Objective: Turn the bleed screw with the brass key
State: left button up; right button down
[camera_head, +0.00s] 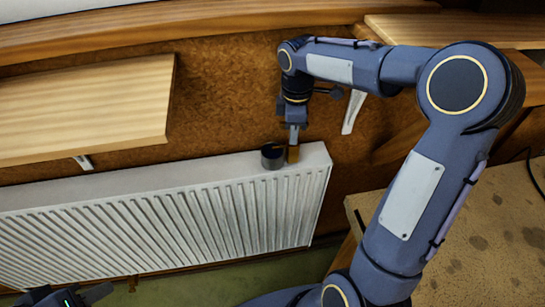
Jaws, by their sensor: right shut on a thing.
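My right gripper (293,130) points down above the right end of the white radiator (225,172). It is shut on a small brass-coloured piece, the brass key (293,154), whose lower end is at the radiator's top right. The bleed screw cannot be made out; the key and gripper may hide it. A dark round cup (272,157) stands on the radiator top just left of the key. My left gripper (85,295) shows only partly at the bottom left edge, and its jaws are unclear.
A wooden shelf (85,105) juts from the brown wall above the radiator's left part. A white bracket (353,112) is right of my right gripper. A stained tan tabletop (490,240) fills the lower right. Green floor (210,288) lies below the radiator.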

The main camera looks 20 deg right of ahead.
jog(key=c, duration=1.2)
grip_release()
notch_tip(320, 180, up, 8)
jog(key=shift+f, duration=0.25)
jog(key=shift+s+r+m, duration=0.2)
jog(key=shift+m, duration=0.1)
jog(key=s+a+f+m+t+y, duration=0.1)
jog(key=s+a+f+m+t, duration=0.1)
jog(key=s+m, duration=0.2)
jog(key=s+a+f+m+t+y, duration=0.1)
jog(key=s+m, duration=0.4)
jog(key=s, duration=0.5)
jog(key=s+a+f+m+t+y, duration=0.1)
jog(key=s+a+f+m+t, duration=0.1)
jog(key=s, duration=0.5)
jog(key=shift+s+a+f+m+t+y, duration=0.2)
jog(key=shift+a+f+m, duration=0.15)
jog(key=shift+a+m, duration=0.3)
jog(key=shift+s+a+f+m+t+y, duration=0.1)
jog(key=shift+s+a+f+m+y, duration=0.1)
jog(key=shift+a+f+m, duration=0.4)
